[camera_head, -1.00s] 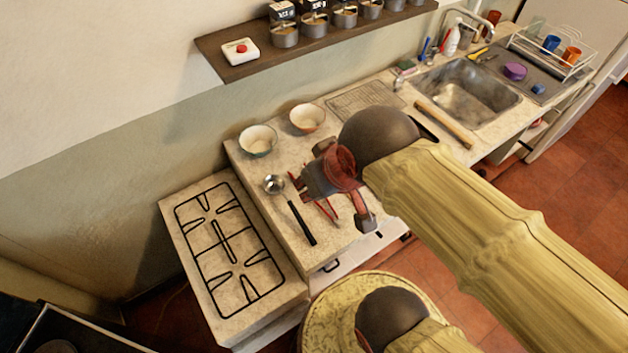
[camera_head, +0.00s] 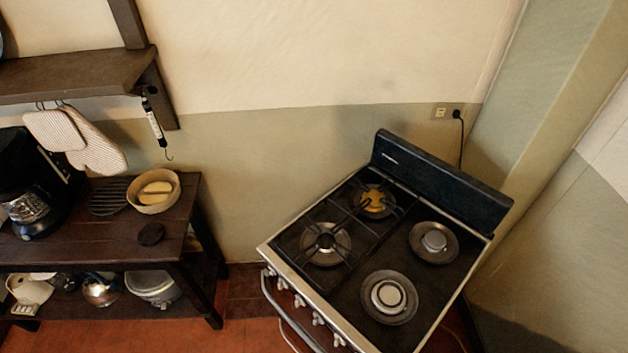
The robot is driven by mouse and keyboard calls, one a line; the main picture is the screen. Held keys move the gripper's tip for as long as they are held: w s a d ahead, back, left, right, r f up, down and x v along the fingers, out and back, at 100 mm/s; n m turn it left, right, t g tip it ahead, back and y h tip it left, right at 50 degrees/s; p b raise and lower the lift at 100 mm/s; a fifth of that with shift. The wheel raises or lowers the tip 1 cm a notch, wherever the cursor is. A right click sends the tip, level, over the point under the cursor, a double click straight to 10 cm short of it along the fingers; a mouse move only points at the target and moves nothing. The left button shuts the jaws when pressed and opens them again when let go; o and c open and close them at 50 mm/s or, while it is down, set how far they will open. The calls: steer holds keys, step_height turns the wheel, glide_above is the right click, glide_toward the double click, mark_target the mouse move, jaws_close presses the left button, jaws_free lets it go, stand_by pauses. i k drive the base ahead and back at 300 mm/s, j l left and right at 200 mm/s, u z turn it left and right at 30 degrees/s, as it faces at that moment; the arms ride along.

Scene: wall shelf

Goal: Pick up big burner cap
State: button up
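A dark round disc (camera_head: 151,234) lies flat near the front right of the dark wooden table on the left. It looks like a burner cap. The stove (camera_head: 341,298) stands in the middle right with its burners uncovered on the right half. The back left burner (camera_head: 374,201) shows a yellowish, brassy centre, with no dark cap visible. The front left burner (camera_head: 326,242) has a dark centre. The front right burner (camera_head: 389,296) and back right burner (camera_head: 433,241) have pale metal centres. My gripper is not in view.
On the dark table (camera_head: 186,196) a bowl (camera_head: 153,203) with yellow contents and a dark ribbed trivet (camera_head: 108,199) stand behind the disc. A coffee maker (camera_head: 37,184) is at left. A wall shelf (camera_head: 77,80) hangs above. Open floor (camera_head: 250,308) lies between table and stove.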

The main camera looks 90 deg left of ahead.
mark_target(151, 234)
steer(key=k+u, duration=0.1)
steer(key=u, duration=3.95)
steer(key=i+u, duration=0.2)
steer(key=i, duration=0.4)
steer(key=i+u, duration=0.25)
steer(key=i, duration=0.4)
steer(key=i+l+u, duration=0.2)
steer(key=i, duration=0.45)
steer(key=j, duration=0.1)
